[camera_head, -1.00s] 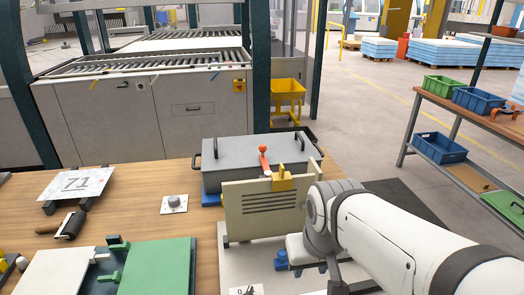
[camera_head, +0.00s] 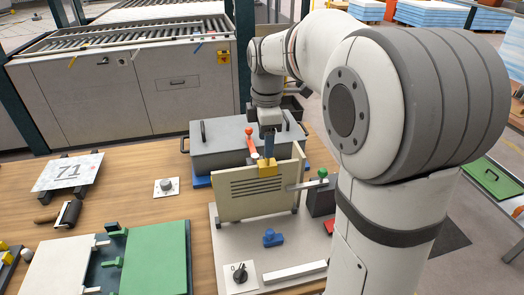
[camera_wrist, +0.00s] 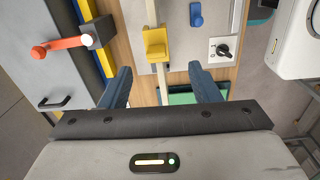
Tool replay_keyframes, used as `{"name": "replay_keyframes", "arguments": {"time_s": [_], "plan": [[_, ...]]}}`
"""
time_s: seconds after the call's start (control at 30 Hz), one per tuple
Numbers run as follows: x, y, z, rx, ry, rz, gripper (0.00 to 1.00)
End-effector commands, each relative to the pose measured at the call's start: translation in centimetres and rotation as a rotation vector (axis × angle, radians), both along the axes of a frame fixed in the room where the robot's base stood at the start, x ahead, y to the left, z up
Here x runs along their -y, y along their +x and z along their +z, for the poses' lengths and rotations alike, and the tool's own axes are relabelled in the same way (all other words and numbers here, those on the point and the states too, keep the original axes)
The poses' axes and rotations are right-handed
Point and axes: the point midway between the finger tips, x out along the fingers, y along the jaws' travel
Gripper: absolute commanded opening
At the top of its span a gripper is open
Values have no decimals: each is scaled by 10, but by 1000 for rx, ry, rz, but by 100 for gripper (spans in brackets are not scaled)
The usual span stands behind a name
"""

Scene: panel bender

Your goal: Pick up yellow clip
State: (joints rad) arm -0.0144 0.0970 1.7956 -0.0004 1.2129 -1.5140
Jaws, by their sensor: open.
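The yellow clip (camera_head: 268,168) sits on the top edge of an upright beige slotted panel (camera_head: 240,197). In the wrist view the clip (camera_wrist: 156,44) lies ahead of the fingertips, between their two sides, with the panel's edge (camera_wrist: 152,12) running away from it. My gripper (camera_head: 266,150) points down just above the clip in the head view. Its two dark blue fingers are apart with nothing between them, as the wrist view (camera_wrist: 161,74) shows. No contact with the clip is visible.
A red-knobbed lever (camera_head: 250,137) and a grey lidded box (camera_head: 215,150) stand close behind the panel. A green-knobbed clamp (camera_head: 321,175) is at its right. A blue piece (camera_head: 272,237) and a rotary switch (camera_head: 240,274) are in front on the base plate.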

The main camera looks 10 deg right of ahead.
Motion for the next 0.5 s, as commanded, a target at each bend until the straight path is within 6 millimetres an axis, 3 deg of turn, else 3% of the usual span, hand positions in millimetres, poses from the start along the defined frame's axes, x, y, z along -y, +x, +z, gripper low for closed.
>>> {"name": "replay_keyframes", "arguments": {"time_s": [0.17,0.5], "plan": [[0,6,-9,-9,-1,50,56],[7,6,-51,-10,-1,46,56]]}}
